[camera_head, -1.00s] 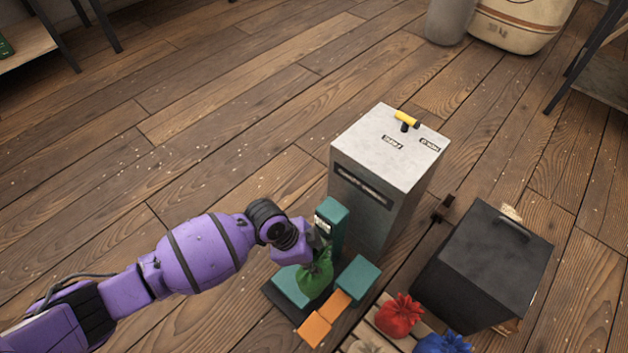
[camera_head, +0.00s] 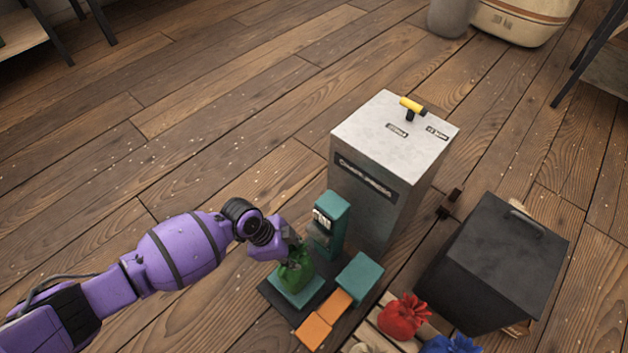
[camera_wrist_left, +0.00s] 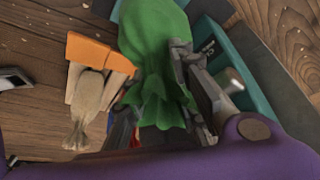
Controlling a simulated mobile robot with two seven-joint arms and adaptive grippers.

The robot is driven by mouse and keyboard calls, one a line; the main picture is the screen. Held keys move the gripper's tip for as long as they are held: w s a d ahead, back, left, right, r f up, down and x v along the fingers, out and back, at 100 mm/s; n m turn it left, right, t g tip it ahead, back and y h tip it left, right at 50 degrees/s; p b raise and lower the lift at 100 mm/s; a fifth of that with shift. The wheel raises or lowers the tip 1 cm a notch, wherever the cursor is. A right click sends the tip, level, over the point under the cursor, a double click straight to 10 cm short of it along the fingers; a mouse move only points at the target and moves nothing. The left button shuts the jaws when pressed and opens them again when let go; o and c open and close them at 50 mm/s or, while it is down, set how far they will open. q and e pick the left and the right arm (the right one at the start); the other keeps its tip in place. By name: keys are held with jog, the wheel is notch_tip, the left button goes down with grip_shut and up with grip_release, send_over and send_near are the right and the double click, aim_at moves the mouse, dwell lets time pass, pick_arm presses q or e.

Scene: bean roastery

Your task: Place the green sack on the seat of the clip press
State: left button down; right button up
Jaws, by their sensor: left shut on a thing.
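The green sack (camera_head: 296,274) hangs from my left gripper (camera_head: 298,248), which is shut on its upper part. In the left wrist view the sack (camera_wrist_left: 155,50) shows between the two fingers (camera_wrist_left: 160,92). The clip press has a teal column (camera_head: 330,222) and a low teal seat (camera_head: 298,297) on a dark base. The sack is over the seat, at or just above it; I cannot tell whether its bottom touches. The column stands just right of the gripper. My right gripper is not in view.
A grey cabinet (camera_head: 385,165) stands behind the press. A red sack (camera_head: 404,318), a blue sack (camera_head: 452,346) and a black box (camera_head: 492,262) are at right. Floor at left is clear.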

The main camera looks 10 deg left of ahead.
pick_arm(q)
jog(key=shift+w+f, duration=0.15)
jog(key=shift+f, duration=0.5)
jog(key=c, duration=1.7)
grip_release()
jog(key=o, duration=0.3)
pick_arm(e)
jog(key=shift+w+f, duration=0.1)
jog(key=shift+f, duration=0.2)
pick_arm(q)
jog(key=p+v, duration=0.4)
jog(key=v, duration=0.8)
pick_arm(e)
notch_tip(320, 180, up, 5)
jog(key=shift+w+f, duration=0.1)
pick_arm(q)
jog(key=shift+d+r, duration=0.1)
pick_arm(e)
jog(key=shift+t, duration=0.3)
